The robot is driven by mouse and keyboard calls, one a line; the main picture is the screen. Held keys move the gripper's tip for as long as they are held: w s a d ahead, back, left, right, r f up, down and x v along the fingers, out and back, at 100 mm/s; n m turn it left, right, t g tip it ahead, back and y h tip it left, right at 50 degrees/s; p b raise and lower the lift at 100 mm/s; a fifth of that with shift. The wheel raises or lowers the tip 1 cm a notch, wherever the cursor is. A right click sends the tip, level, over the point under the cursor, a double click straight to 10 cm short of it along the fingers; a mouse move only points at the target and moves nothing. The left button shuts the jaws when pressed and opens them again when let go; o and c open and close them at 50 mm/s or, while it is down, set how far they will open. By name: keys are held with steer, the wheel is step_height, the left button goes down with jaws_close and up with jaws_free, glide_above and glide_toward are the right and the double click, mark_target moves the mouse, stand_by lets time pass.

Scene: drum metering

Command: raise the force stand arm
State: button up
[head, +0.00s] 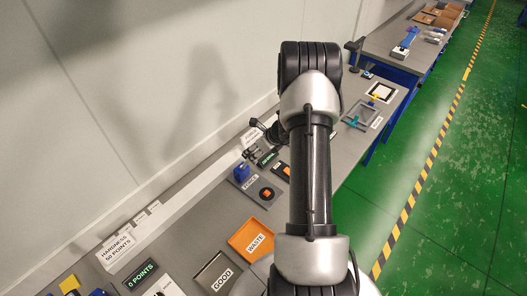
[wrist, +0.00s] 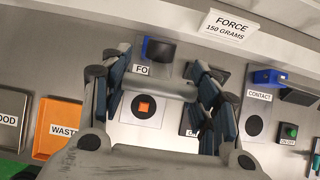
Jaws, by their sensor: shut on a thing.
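The force stand shows in the wrist view as a blue and black block (wrist: 159,49) on a grey plate, behind a partly covered label starting "FO". A grey bar, which looks like the force stand arm (wrist: 166,89), lies crosswise between the fingers of my gripper (wrist: 160,80). The fingers are shut on it, one at each end. Below the bar, an orange square (wrist: 145,107) sits on a dark round pad. In the head view the blue stand (head: 242,172) is on the bench left of my arm; the fingers are mostly hidden there.
An orange WASTE tray (head: 251,240) and a grey GOOD tray (head: 215,273) lie nearer on the bench. A CONTACT station (wrist: 256,115) and a green button (wrist: 289,131) are right of the stand. A FORCE 150 GRAMS sign (wrist: 230,28) stands behind.

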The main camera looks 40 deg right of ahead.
steer(key=shift+o, duration=0.2)
steer(key=shift+w+r+p, duration=0.2)
steer(key=shift+w+r, duration=0.1)
steer(key=shift+w, duration=0.35)
steer(key=shift+w+r+p, duration=0.2)
steer(key=shift+w+r, duration=0.05)
steer(key=shift+w, duration=0.35)
steer(key=shift+c, duration=0.2)
steer(key=o, duration=1.6)
steer(key=shift+a+f, duration=0.1)
steer(key=shift+c, duration=0.2)
steer(key=shift+s, duration=0.1)
steer(key=v, duration=1.2)
